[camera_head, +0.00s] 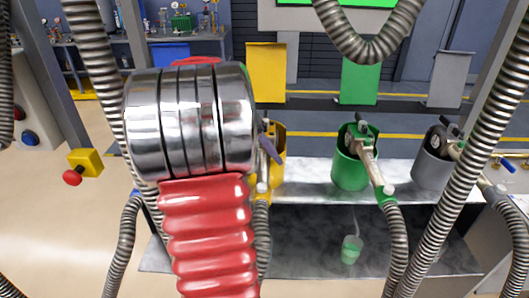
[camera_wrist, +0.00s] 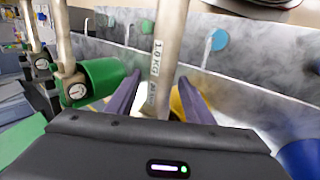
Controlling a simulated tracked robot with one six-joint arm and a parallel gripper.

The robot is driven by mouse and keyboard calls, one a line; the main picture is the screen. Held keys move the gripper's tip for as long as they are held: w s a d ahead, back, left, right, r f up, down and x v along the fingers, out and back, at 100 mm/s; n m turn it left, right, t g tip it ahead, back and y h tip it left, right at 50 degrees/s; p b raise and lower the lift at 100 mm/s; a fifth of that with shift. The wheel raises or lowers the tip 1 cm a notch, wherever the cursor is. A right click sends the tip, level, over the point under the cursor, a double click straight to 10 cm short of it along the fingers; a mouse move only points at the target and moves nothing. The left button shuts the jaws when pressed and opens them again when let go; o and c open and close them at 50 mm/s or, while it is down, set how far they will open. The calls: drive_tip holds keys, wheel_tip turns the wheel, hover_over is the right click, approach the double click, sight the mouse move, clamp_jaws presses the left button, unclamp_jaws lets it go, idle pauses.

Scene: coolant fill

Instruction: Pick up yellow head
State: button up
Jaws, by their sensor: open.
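The yellow head stands at the yellow holder (camera_head: 280,165), mostly hidden behind my arm in the head view. In the wrist view a metal tube (camera_wrist: 168,45) marked 1.0 KG, seemingly the yellow head's, rises between my gripper's purple fingers. My gripper (camera_wrist: 159,78) is open, with one finger on each side of the tube and gaps visible. Part of the yellow holder (camera_wrist: 178,108) shows behind the right finger. In the head view only a purple finger shows beside the yellow holder.
A green holder with its head (camera_head: 350,172) and a grey holder with its head (camera_head: 430,170) stand to the right on the bench. Ribbed hoses hang in front. A red button on a yellow box (camera_head: 85,165) is at left.

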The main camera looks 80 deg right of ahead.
drive_tip(key=shift+c, duration=0.3)
clamp_jaws()
idle(0.6)
